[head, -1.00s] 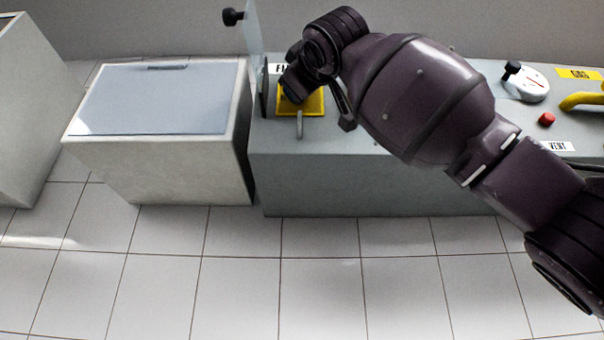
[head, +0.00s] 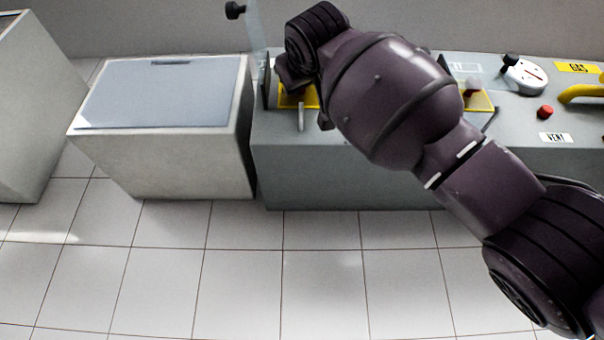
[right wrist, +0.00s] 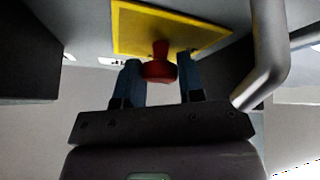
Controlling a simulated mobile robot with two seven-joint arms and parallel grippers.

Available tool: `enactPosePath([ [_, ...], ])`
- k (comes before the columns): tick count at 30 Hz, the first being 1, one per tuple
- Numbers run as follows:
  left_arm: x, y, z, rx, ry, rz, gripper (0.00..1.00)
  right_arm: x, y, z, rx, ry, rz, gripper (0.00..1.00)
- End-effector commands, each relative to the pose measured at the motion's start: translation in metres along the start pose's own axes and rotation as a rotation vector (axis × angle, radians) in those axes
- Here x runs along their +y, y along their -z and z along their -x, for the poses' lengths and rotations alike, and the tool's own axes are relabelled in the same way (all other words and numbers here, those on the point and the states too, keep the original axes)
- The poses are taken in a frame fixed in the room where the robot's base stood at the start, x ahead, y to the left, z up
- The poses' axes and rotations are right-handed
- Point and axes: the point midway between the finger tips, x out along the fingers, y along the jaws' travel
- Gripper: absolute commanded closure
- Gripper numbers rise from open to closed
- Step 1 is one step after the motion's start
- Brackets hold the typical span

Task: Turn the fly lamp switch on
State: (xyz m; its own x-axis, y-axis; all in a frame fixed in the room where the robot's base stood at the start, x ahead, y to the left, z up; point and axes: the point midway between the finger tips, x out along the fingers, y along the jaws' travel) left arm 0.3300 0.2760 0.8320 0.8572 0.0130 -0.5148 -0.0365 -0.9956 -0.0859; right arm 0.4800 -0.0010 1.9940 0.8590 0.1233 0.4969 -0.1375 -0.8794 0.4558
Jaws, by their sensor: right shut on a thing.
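A yellow switch plate (head: 288,101) sits at the left end of the grey console, partly covered by my right gripper. It also shows in the right wrist view (right wrist: 135,30), with a red knob (right wrist: 160,70) standing out from it. My right gripper (right wrist: 162,78) has its blue fingers on either side of this knob and is shut on it. In the head view the knob and fingertips are hidden behind my right wrist, and no full label can be read beside the plate. My left gripper is not in view.
A grey bar (head: 301,118) stands at the plate's front edge. A clear flap (head: 256,45) with a black knob (head: 235,10) stands upright on its left. Farther right are another yellow plate (head: 482,101), a dial (head: 524,76), a red button (head: 545,112) and a yellow handle (head: 582,93).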

Motion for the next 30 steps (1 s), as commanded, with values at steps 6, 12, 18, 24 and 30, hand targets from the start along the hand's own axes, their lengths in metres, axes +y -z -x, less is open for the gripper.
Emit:
enactPosePath([
  [6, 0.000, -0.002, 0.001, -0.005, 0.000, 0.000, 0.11, 0.001, 0.001, 0.000, 0.001, -0.001, 0.000, 0.42],
  [12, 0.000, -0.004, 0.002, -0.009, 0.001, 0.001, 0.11, 0.001, 0.000, 0.000, 0.001, 0.000, 0.000, 0.40],
  [18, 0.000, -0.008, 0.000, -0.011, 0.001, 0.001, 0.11, 0.000, 0.000, 0.007, 0.002, 0.000, 0.000, 0.40],
  [24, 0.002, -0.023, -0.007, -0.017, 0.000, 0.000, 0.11, -0.001, -0.003, 0.036, 0.002, 0.000, -0.001, 0.40],
  [30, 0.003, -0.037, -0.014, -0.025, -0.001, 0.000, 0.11, -0.001, -0.003, 0.072, 0.002, 0.001, 0.000, 0.40],
])
